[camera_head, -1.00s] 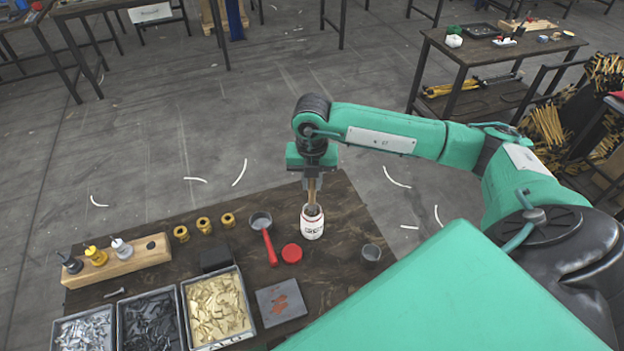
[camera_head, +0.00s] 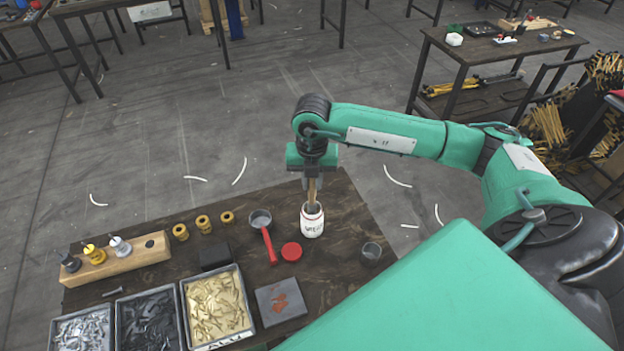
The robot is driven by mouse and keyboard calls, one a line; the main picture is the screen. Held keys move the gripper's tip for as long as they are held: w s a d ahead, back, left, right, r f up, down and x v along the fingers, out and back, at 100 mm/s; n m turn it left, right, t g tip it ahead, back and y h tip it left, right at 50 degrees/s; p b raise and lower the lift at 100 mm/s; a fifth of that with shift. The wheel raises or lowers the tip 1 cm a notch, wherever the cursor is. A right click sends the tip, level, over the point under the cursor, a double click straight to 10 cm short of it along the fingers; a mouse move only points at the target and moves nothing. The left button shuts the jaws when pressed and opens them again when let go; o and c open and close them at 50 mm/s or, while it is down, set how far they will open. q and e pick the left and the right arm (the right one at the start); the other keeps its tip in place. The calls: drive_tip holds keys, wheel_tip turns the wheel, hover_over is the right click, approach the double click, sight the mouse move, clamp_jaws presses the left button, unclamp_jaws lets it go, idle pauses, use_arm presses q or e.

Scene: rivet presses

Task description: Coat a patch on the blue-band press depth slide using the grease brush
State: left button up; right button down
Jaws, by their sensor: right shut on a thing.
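My right gripper (camera_head: 314,176) points straight down above a white jar (camera_head: 312,222) on the dark table. It is shut on the wooden handle of the grease brush (camera_head: 313,192). The lower end of the brush is inside the open jar, so its bristles are hidden. A red lid (camera_head: 291,252) lies on the table just below the jar in the picture. My left gripper is not in view. No blue-band press or depth slide can be made out.
On the table (camera_head: 345,290) are a red-handled pan (camera_head: 265,235), a dark cup (camera_head: 371,254), a stained grey plate (camera_head: 281,301), several brass rings (camera_head: 204,224), a wooden block with bottles (camera_head: 120,260) and bins of small parts (camera_head: 217,306). Another table (camera_head: 500,52) stands at the back right.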

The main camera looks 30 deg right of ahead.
drive_tip(key=shift+s+f, duration=0.1)
idle(1.2)
drive_tip(key=shift+r+p, duration=1.5)
drive_tip(key=shift+r, duration=2.05)
